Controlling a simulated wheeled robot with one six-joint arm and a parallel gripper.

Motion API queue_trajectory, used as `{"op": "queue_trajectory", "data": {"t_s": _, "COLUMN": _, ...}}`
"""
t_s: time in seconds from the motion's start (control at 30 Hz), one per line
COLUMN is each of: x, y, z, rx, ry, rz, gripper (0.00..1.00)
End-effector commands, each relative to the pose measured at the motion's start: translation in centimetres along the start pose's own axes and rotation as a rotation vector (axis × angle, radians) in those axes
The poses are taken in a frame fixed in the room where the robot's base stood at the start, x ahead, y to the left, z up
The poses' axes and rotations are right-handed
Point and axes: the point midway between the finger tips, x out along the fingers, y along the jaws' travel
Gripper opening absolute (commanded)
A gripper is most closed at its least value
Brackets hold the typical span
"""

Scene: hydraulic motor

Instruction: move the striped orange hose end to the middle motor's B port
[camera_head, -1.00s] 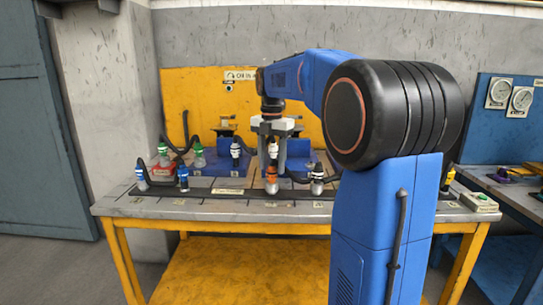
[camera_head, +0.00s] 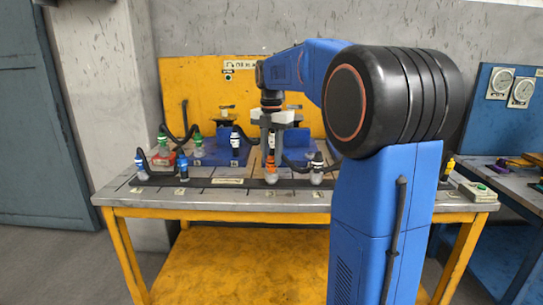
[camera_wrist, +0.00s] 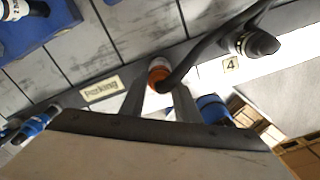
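The striped orange hose end (camera_head: 271,160) stands upright on a pale holder on the front strip of the bench. It also shows in the wrist view (camera_wrist: 158,73), with a black hose running off to the right. My gripper (camera_head: 271,150) points down over it, one finger on each side. In the wrist view the fingertips (camera_wrist: 160,88) reach its sides and appear closed on it. Blue motor stands (camera_head: 235,150) sit behind; my arm and gripper partly hide those on the right. I cannot make out the middle motor's B port.
A black-and-white hose end (camera_head: 317,160) stands close right of the orange one. A "Parking" label (camera_wrist: 102,88) lies on the bench. Loose hoses cross the right side.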

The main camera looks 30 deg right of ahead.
Motion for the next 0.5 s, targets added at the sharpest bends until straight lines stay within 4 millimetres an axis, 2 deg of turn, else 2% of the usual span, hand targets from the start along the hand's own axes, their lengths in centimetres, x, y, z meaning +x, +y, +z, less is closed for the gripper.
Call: {"op": "queue_trajectory", "data": {"t_s": 0.5, "x": -0.77, "y": 0.02, "z": 0.01, "rx": 0.0, "ry": -0.001, "rz": 0.001, "gripper": 0.0}}
